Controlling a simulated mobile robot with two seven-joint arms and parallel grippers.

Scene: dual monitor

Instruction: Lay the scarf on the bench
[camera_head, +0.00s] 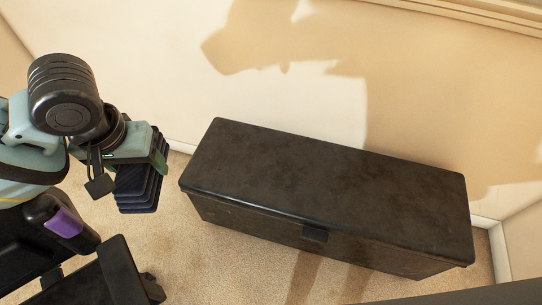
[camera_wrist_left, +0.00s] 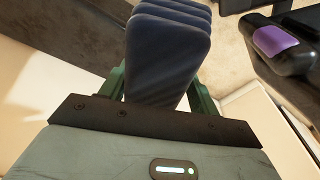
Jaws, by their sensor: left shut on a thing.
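The scarf (camera_head: 139,188) is a dark blue, folded stack of cloth at the left of the head view. My left gripper (camera_head: 160,160) is shut on it and holds it hanging, left of the bench. In the left wrist view the scarf (camera_wrist_left: 167,55) sits between the green fingers of my left gripper (camera_wrist_left: 163,88). The bench (camera_head: 330,190) is a long, dark, box-like chest with a flat, bare top and a small front latch. The scarf is apart from the bench in the head view. My right gripper is not clearly seen.
A cream wall (camera_head: 300,100) with shadows stands behind the bench. Beige carpet (camera_head: 235,252) lies in front and to the left of it. The whole bench top is free. A white skirting board (camera_head: 497,250) runs along the wall at the right.

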